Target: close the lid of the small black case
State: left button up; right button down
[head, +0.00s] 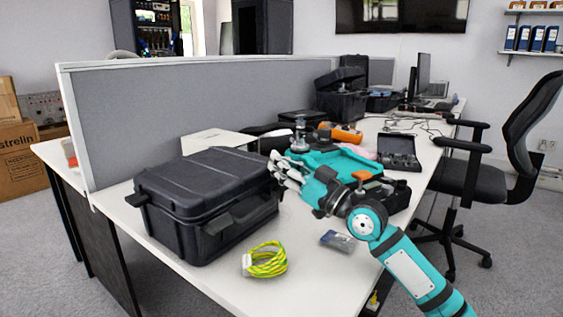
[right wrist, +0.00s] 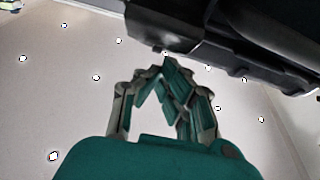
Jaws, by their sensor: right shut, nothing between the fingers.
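The small black case (head: 398,162) stands on the right part of the desk in the head view. Its lid (head: 396,143) is up, and the grey inside with small parts shows. My right gripper (head: 276,168) is to the left of it and nearer to me, apart from it. Its fingers are closed together and empty, pointing left at the side of a large black case. The right wrist view shows the fingers (right wrist: 157,70) meeting, close to a dark body (right wrist: 190,30); I cannot tell if they touch it. My left gripper is not in view.
The large closed black case (head: 208,195) fills the desk's left part. A yellow-green cable coil (head: 266,262) and a small packet (head: 338,241) lie in front. A black device (head: 388,193) is beside my arm. A chair (head: 490,170) stands at right.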

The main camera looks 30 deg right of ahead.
jog(key=shift+w+a+f, duration=0.15)
jog(key=shift+f, duration=0.65)
jog(key=shift+s+f, duration=0.15)
jog(key=shift+s, duration=0.2)
jog(key=s+d, duration=0.3)
jog(key=s, duration=0.4)
jog(key=s+d, duration=0.3)
jog(key=s, duration=0.5)
jog(key=shift+d, duration=0.3)
